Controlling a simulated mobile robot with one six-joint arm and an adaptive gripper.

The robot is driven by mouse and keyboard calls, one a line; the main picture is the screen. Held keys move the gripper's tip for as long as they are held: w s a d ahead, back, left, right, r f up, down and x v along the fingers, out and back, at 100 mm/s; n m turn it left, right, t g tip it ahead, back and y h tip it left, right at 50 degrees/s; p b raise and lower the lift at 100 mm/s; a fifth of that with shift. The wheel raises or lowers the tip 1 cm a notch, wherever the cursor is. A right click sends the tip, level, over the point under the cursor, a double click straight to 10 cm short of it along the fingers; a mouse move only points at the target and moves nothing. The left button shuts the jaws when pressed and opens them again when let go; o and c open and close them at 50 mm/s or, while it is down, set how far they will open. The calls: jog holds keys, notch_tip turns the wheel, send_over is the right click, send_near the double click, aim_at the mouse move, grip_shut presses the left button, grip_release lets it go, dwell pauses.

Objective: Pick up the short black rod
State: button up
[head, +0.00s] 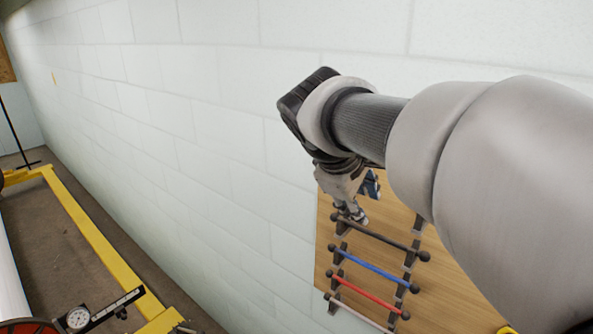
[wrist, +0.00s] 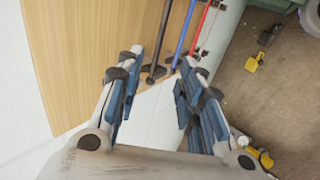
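The short black rod (head: 380,235) rests across the dark brackets of a rack on a wooden board, at the top of the row of rods in the head view. My gripper (head: 355,212) hangs over the left part of this rod. In the wrist view my gripper (wrist: 160,66) is open, with its blue-padded fingers apart. The black rod (wrist: 161,42) runs up the picture, with its near end showing in the gap between the fingertips. I cannot tell how far above the rod the fingertips are. Nothing is held.
Below the black rod, a blue rod (head: 374,269), a red rod (head: 366,292) and a white rod (head: 357,314) lie on the same rack. The wooden board (head: 462,290) is bare on the right. A pale block wall (head: 200,130) stands close behind. A yellow frame (head: 95,240) is at left.

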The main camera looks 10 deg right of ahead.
aim_at(373, 233)
jog(key=x, duration=1.7)
jog(key=shift+w+f, duration=0.15)
jog(key=shift+w, duration=0.05)
jog(key=shift+s, duration=0.1)
grip_shut()
